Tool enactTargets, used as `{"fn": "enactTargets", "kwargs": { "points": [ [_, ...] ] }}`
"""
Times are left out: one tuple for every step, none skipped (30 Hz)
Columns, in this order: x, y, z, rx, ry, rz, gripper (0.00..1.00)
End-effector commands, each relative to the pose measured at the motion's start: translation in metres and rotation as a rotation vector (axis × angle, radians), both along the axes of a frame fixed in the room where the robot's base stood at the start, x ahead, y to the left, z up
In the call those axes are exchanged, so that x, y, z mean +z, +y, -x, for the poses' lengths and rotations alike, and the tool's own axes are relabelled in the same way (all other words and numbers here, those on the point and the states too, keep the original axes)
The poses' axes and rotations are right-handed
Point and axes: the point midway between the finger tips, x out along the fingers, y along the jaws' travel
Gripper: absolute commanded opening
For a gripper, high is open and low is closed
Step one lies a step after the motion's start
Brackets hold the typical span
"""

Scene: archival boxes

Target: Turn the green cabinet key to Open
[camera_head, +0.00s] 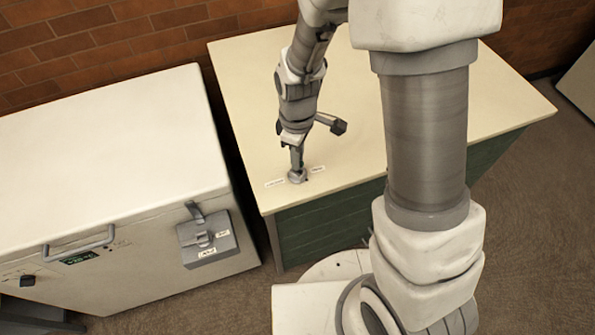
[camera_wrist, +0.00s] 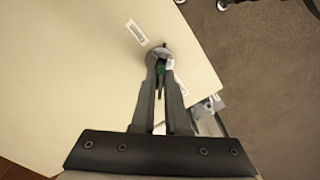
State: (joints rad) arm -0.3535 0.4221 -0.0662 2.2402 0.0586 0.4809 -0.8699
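The green cabinet key (camera_wrist: 160,69) shows as a small green patch between my fingertips in the wrist view. It stands at a round grey lock plate (camera_head: 297,177) on the cream cabinet top (camera_head: 370,130), near the front left corner. My gripper (camera_wrist: 161,64) points down at the lock, and its fingers close in on both sides of the key. It also shows in the head view (camera_head: 297,170). Most of the key is hidden by the fingers.
A white chest (camera_head: 100,150) with a handle (camera_head: 78,245) and a grey latch box (camera_head: 208,238) stands to the left, across a narrow gap. A brick wall (camera_head: 100,40) is behind. The rest of the cabinet top is clear.

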Motion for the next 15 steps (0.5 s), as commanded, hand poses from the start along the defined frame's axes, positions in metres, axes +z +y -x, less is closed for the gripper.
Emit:
{"fn": "enactTargets", "kwargs": {
  "points": [
    [0.0000, 0.0000, 0.0000, 0.000, 0.000, 0.000, 0.00],
    [0.0000, 0.0000, 0.0000, 0.000, 0.000, 0.000, 0.00],
    [0.0000, 0.0000, 0.0000, 0.000, 0.000, 0.000, 0.00],
    [0.0000, 0.0000, 0.0000, 0.000, 0.000, 0.000, 0.00],
    [0.0000, 0.0000, 0.0000, 0.000, 0.000, 0.000, 0.00],
    [0.0000, 0.0000, 0.0000, 0.000, 0.000, 0.000, 0.00],
    [0.0000, 0.0000, -0.0001, 0.000, 0.000, 0.000, 0.00],
    [-0.0001, 0.0000, -0.0001, 0.003, 0.000, 0.000, 0.00],
    [-0.0006, -0.0002, -0.0002, 0.016, 0.000, -0.001, 0.00],
    [-0.0010, -0.0005, -0.0003, 0.035, 0.000, -0.001, 0.00],
    [-0.0015, -0.0007, -0.0004, 0.063, 0.000, -0.001, 0.00],
    [-0.0020, -0.0008, -0.0006, 0.116, -0.002, -0.001, 0.00],
    [-0.0017, -0.0010, -0.0006, 0.161, -0.001, -0.002, 0.00],
    [-0.0017, -0.0011, -0.0008, 0.211, -0.002, -0.001, 0.00],
    [-0.0007, -0.0010, -0.0006, 0.277, -0.001, -0.002, 0.00]
  ]
}}
